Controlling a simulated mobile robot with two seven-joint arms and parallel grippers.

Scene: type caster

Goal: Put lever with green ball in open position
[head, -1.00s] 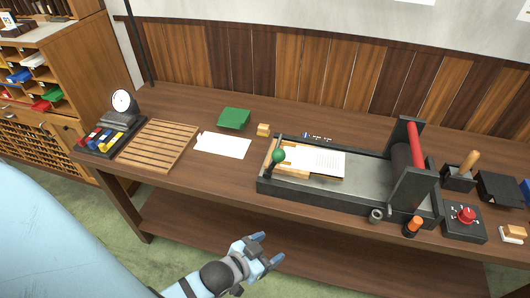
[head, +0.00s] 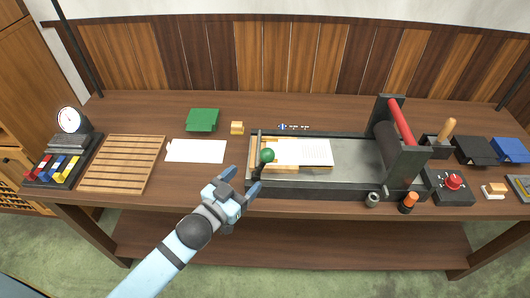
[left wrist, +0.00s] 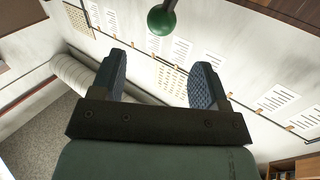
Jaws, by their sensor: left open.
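The lever's green ball (head: 267,155) stands on a short dark stem at the left front end of the press bed (head: 360,163). My left gripper (head: 241,184) is open and empty, just left of and in front of the lever, apart from it in the head view. In the left wrist view the green ball (left wrist: 161,20) is at the top, beyond the gap between the open fingertips (left wrist: 160,72). My right gripper is not in view.
A stack of paper lies on the press bed behind the lever. The roller with a red bar (head: 400,121) stands at the right. Table front edge is close below my gripper.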

